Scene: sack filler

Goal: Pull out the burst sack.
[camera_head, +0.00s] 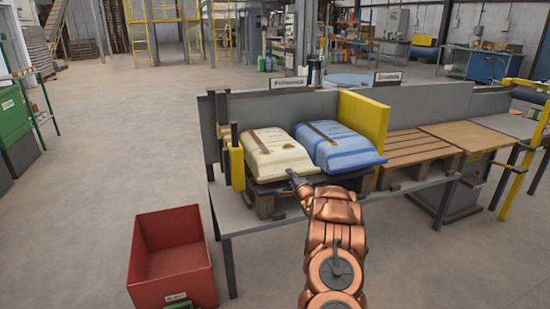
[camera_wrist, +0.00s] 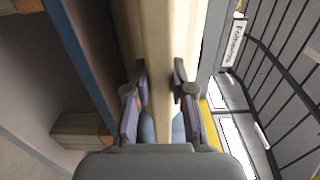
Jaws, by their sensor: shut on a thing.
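A cream sack (camera_head: 276,158) with a brown strip lies on a dark pallet at the left end of the table. A blue sack (camera_head: 345,152) with a similar brown strip lies right beside it. I cannot make out a tear in either. My gripper (camera_head: 296,181) is at the front edge of the cream sack. In the wrist view, my gripper (camera_wrist: 159,78) has a finger on each side of the cream sack's edge (camera_wrist: 170,30) and is shut on it. The contact under the fingers is partly hidden.
A yellow panel (camera_head: 362,125) stands right of the blue sack, and yellow posts (camera_head: 236,162) stand left of the cream one. A grey wall (camera_head: 255,108) closes the back. An empty wooden pallet (camera_head: 415,148) lies further right. An open red bin (camera_head: 172,258) stands on the floor at front left.

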